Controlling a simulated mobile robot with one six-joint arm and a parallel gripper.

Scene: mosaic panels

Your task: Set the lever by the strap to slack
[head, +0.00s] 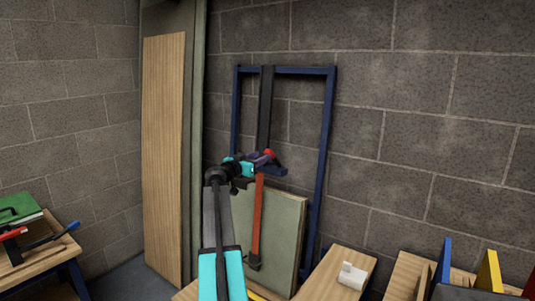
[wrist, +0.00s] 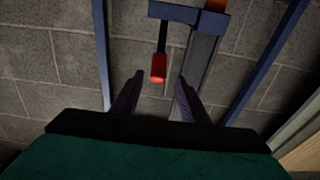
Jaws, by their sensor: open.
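The lever has a red grip (wrist: 158,68) on a dark rod that joins a blue block (wrist: 172,13). My gripper (head: 262,160) partly hides the lever mount in the head view.
A blue frame (head: 326,130) stands against the block wall around the strap. A greenish panel (head: 284,235) leans behind the orange strap. Tall boards (head: 164,150) stand at left. Benches (head: 340,262) are below, one with a white block (head: 352,275). A green case (head: 18,208) lies far left.

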